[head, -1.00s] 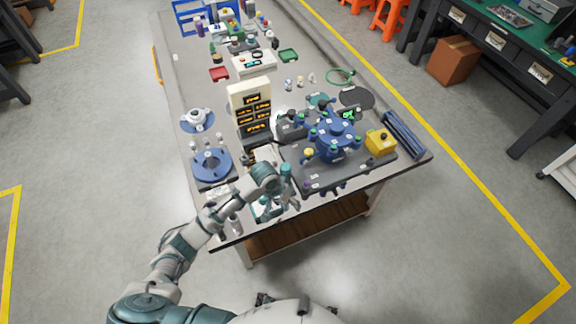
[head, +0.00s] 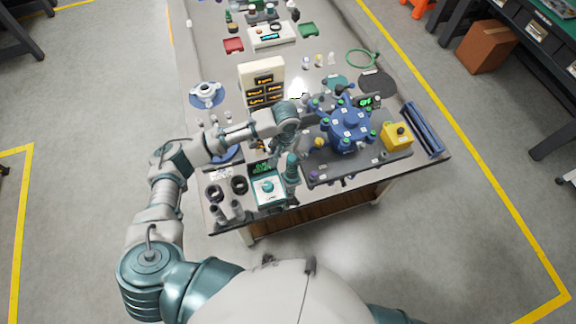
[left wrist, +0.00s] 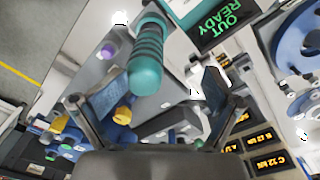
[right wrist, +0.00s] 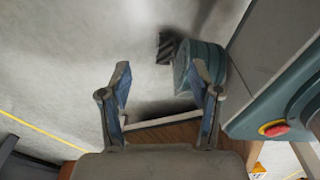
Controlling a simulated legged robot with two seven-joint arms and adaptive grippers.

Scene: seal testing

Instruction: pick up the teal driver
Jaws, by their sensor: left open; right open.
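The teal driver (head: 291,172) stands roughly upright at the near edge of the bench, beside a teal-and-white box with a dial (head: 268,190). In the left wrist view its ribbed teal handle (left wrist: 147,62) points toward the camera, ahead of and between the spread fingers. My left gripper (left wrist: 143,86) is open and empty; in the head view it hangs just above and behind the driver, partly hidden by my wrist. I cannot tell whether it touches the handle. My right gripper (right wrist: 160,70) is open and empty, facing the floor and bench side; it is not seen in the head view.
A blue valve-like assembly (head: 346,128) on a dark plate is right of the driver. A yellow button box (head: 396,137) and blue rails (head: 422,130) lie farther right. A cream display stand (head: 262,72) is behind. Grey cylinders (head: 238,210) stand left of the dial box.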

